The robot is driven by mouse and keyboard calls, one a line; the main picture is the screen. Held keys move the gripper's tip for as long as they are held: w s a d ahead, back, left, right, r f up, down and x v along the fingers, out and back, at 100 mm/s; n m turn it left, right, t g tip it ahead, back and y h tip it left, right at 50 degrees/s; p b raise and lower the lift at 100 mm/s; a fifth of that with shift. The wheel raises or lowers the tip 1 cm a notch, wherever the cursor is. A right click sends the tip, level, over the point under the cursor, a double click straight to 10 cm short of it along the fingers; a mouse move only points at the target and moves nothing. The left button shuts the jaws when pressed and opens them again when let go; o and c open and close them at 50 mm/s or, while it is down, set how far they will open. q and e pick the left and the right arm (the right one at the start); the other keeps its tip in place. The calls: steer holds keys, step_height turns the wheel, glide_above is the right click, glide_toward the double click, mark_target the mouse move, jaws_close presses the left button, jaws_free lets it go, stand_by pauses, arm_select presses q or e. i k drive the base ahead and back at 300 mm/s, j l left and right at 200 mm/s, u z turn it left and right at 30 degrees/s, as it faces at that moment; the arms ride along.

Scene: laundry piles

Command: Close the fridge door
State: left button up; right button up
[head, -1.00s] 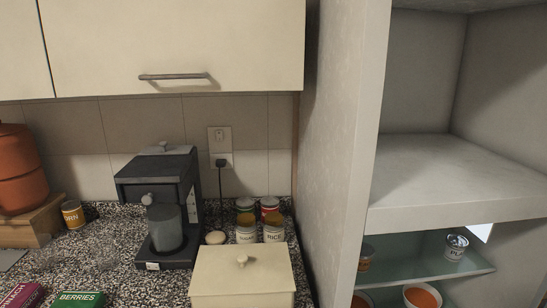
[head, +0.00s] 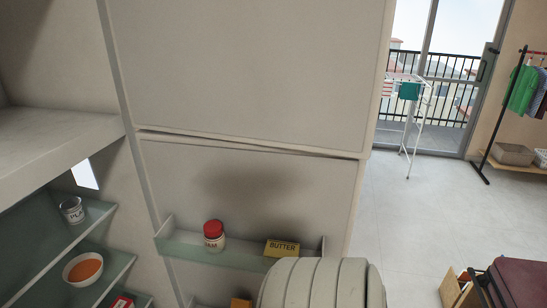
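The fridge door (head: 255,190) stands open in the middle of the head view, with its inner side facing me. A shelf (head: 190,245) on its inner side holds a red-lidded jam jar (head: 213,236) and a yellow butter pack (head: 282,248). The open fridge interior shows at the left, with glass shelves (head: 35,245) holding a small can (head: 72,209) and a bowl of orange food (head: 83,268). A pale ribbed part of my arm hides the lower right of the door. Neither gripper is in view.
A large upper panel (head: 250,70) stands above the fridge door. To the right is open floor (head: 400,220) with a drying rack (head: 406,115) and a clothes rail (head: 500,110) farther back. A dark red box-like object (head: 520,285) is at the lower right.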

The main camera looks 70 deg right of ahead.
mark_target(258, 194)
steer(key=k+l, duration=0.15)
steer(key=l, duration=0.25)
steer(key=k+l+u, duration=0.15)
steer(key=l, duration=0.3)
steer(key=k+l, duration=0.15)
steer(key=l, duration=0.25)
steer(key=k+l+u, duration=0.15)
steer(key=l, duration=0.25)
steer(key=k+l, duration=0.2)
steer(key=l, duration=0.2)
steer(key=k+l+u, duration=0.1)
steer(key=l, duration=0.25)
steer(key=k+l, duration=0.1)
steer(key=l, duration=0.25)
steer(key=k+l+u, duration=0.1)
steer(key=l, duration=0.3)
steer(key=k+l, duration=0.1)
steer(key=l, duration=0.25)
steer(key=k+l, duration=0.1)
steer(key=l, duration=0.25)
steer(key=k+l+u, duration=0.1)
steer(key=l, duration=0.25)
